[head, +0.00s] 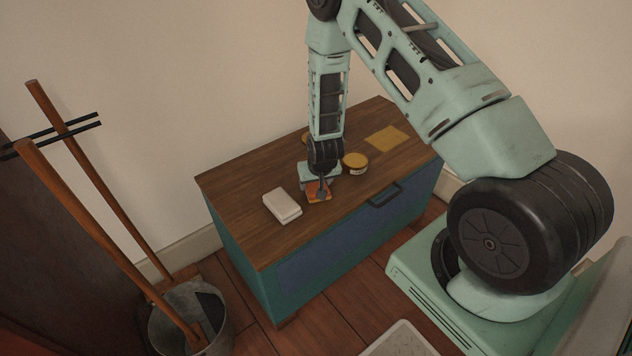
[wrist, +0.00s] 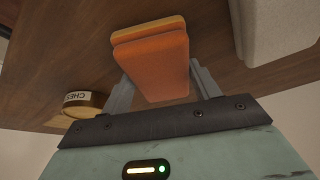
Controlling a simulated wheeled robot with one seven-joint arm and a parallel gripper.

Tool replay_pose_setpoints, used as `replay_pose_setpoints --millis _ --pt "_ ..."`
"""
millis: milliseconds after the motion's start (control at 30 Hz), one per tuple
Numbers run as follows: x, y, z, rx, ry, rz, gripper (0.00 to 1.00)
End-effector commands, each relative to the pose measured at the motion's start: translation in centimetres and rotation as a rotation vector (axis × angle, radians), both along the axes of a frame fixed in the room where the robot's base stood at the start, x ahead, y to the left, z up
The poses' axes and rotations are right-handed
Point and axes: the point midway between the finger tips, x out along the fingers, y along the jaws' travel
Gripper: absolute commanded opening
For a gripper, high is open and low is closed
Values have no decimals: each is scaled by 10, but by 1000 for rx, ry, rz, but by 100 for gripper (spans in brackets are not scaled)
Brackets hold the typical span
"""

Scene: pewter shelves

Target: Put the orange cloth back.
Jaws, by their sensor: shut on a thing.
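The orange cloth (wrist: 160,65) is a folded, layered block between the two fingers of my gripper (wrist: 160,90) in the wrist view. My gripper is shut on it. In the head view my gripper (head: 320,184) is low over the wooden top of the cabinet, and the orange cloth (head: 317,194) shows beneath it, partly hidden. I cannot tell whether the cloth touches the top.
The teal cabinet (head: 240,245) has a dark handle. A white block (head: 282,205) lies left of my gripper, a yellow-lidded jar (head: 355,162) right of it. A flat yellow piece (head: 386,139) lies at the back right. A bucket (head: 190,318) with wooden handles stands left.

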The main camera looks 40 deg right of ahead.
Motion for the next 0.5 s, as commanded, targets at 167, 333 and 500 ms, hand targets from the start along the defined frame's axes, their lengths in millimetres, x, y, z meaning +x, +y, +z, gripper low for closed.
replay_pose_setpoints --millis 167,333,500 --pt "0 0 -3 0 0 0 81" --pt "0 0 -3 0 0 0 83" --pt "0 0 1 0 0 0 83"
